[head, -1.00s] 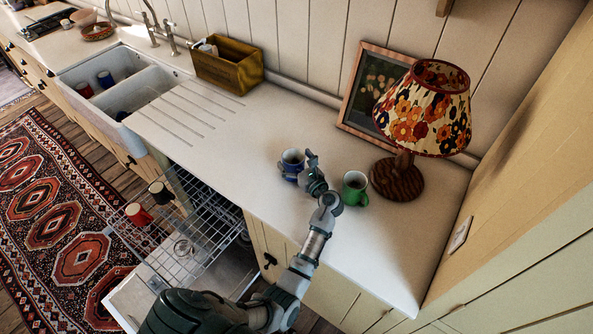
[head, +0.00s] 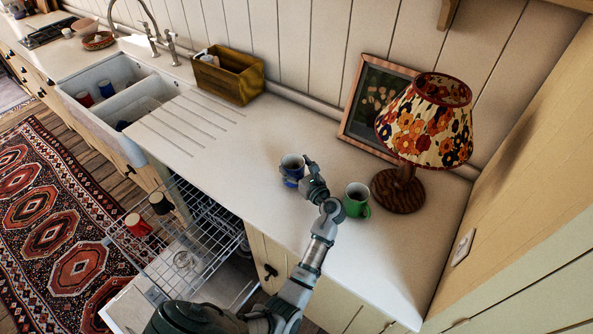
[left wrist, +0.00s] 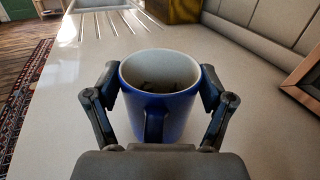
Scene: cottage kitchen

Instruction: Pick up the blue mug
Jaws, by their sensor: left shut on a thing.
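The blue mug (head: 292,167) with a white inside stands upright at the counter, beside my left gripper (head: 303,172) in the head view. In the left wrist view the blue mug (left wrist: 160,105) fills the middle, its handle toward the palm. The fingers of my left gripper (left wrist: 160,92) press on it from both sides, so the gripper is shut on the mug. Whether the mug's base touches the counter cannot be told. My right gripper is not in view.
A green mug (head: 356,200) stands close to the right of my left gripper. A floral lamp (head: 426,125) and a framed picture (head: 372,108) are behind it. An open dishwasher rack (head: 178,235) holds mugs below the counter (head: 250,145). The counter is clear toward the sink (head: 98,120).

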